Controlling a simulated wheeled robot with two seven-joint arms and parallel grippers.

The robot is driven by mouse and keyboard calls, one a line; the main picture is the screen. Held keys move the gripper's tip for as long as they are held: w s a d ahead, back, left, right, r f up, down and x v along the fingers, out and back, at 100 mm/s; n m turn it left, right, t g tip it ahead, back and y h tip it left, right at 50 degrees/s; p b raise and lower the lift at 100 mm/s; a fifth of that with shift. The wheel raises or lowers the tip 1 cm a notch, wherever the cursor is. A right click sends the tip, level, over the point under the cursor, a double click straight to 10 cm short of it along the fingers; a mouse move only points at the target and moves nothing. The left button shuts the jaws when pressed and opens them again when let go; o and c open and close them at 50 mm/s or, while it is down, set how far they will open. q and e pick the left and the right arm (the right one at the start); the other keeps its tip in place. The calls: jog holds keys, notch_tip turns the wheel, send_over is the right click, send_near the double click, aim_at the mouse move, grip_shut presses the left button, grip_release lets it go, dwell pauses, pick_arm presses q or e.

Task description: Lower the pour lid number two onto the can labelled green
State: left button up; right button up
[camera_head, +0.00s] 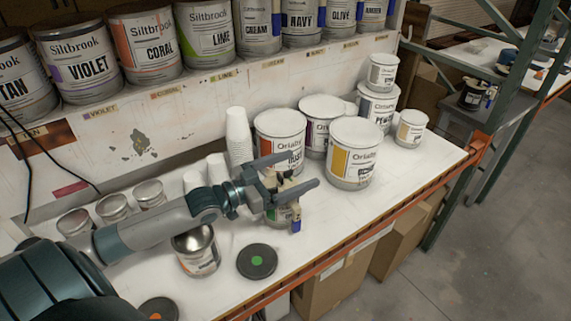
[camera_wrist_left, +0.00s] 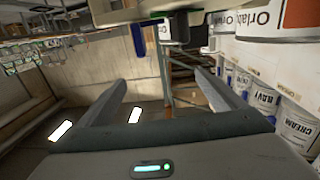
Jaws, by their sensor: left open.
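My left gripper (camera_head: 293,171) is open, with its fingers level above a small can (camera_head: 279,216) that shows a patch of green on its label. A pour lid with a tan-and-dark top (camera_head: 287,183) and a blue spout (camera_head: 296,225) is at the top of this can, partly hidden by the fingers. I cannot tell whether it is seated, or read its number. My right gripper is out of view.
Large Oriab-type cans (camera_head: 354,153) stand just behind and right of the gripper. A white cup stack (camera_head: 238,136) is behind it. An orange-labelled can (camera_head: 197,252) and a black disc with a green dot (camera_head: 257,261) are in front. The bench's right end (camera_head: 420,165) is clear.

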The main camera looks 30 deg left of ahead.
pick_arm(q)
jog(key=d+r+p, duration=0.3)
jog(key=d+r, duration=0.2)
jog(key=d, duration=0.3)
jog(key=shift+d+p, duration=0.3)
jog(key=shift+d, duration=0.1)
